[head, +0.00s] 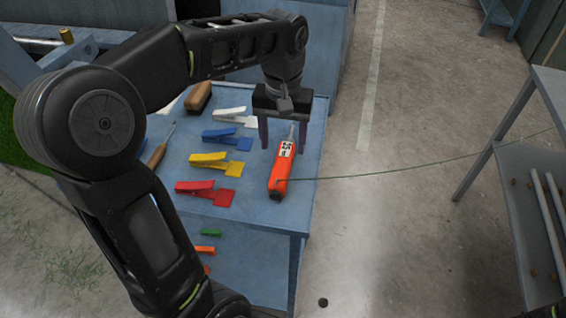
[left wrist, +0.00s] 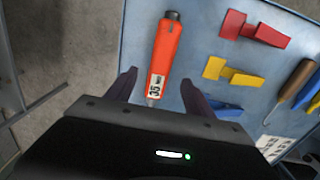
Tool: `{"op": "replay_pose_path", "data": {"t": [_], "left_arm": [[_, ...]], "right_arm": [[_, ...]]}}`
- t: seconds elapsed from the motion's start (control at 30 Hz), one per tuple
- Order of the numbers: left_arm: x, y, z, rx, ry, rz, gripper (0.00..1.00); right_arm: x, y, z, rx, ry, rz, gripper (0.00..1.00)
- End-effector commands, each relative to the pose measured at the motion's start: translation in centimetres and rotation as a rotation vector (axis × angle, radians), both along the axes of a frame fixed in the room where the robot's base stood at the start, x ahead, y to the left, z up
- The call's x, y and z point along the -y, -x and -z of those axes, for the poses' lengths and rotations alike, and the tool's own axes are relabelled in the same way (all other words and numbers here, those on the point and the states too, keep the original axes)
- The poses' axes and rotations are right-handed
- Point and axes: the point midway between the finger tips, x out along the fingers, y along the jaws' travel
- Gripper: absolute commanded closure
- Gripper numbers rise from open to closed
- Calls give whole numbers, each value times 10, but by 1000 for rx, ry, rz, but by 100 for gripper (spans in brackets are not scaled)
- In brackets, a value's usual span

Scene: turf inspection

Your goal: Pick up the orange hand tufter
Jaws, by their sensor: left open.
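The orange hand tufter (head: 280,172) lies on the blue table near its right edge, with a white label and a thin grey tip pointing to the back. A thin dark cord runs from it to the right. My left gripper (head: 291,146) is above the tufter's tip end, open, with one finger on each side of it in the picture. In the left wrist view the tufter (left wrist: 166,55) extends away between and beyond the open fingers (left wrist: 158,82). The fingers do not appear to touch it. My right gripper is not in view.
On the blue table (head: 255,209), red (head: 222,197), yellow (head: 233,169), blue (head: 243,144) and white (head: 235,113) clamps lie left of the tufter. A wooden-handled tool (head: 157,156) and a brush (head: 199,97) lie farther left. Open floor lies right, before a grey rack (head: 507,182).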

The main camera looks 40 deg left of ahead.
Motion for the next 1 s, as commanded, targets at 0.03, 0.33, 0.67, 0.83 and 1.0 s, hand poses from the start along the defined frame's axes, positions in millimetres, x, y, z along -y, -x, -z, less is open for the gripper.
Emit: {"op": "replay_pose_path", "data": {"t": [0.03,0.33,0.67,0.83,1.0], "left_arm": [[0,1,7,-2,0,0,38],[0,0,14,0,0,0,38],[0,1,40,-4,0,0,38],[0,1,62,-3,0,0,38],[0,1,66,0,1,-1,38]], "right_arm": [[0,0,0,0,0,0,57],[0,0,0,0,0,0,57],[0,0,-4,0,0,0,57],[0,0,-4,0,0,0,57],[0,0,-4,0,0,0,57]]}}
